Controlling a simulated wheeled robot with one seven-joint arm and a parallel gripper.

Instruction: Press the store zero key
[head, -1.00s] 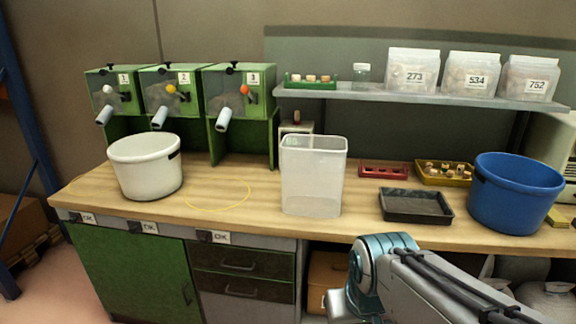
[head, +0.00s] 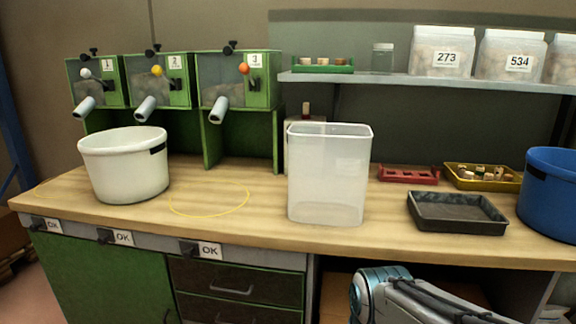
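I cannot make out any key marked store zero. Three black knobs or switches sit on the bench front beside OK labels: the left one (head: 38,224), the middle one (head: 106,237) and the right one (head: 189,249). A beige device (head: 293,153) stands behind the clear bin (head: 328,178), which hides most of it, so I cannot tell whether it has keys. Part of my arm shows at the bottom right, below the bench edge. My gripper is outside the picture.
Three green dispensers, numbered 1 (head: 97,82), 2 (head: 160,81) and 3 (head: 237,82), stand at the back left. A white tub (head: 125,170), a black tray (head: 456,213), a red rack (head: 408,174), a yellow tray (head: 483,178) and a blue tub (head: 552,195) occupy the worktop. A yellow ring (head: 209,215) surrounds bare wood.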

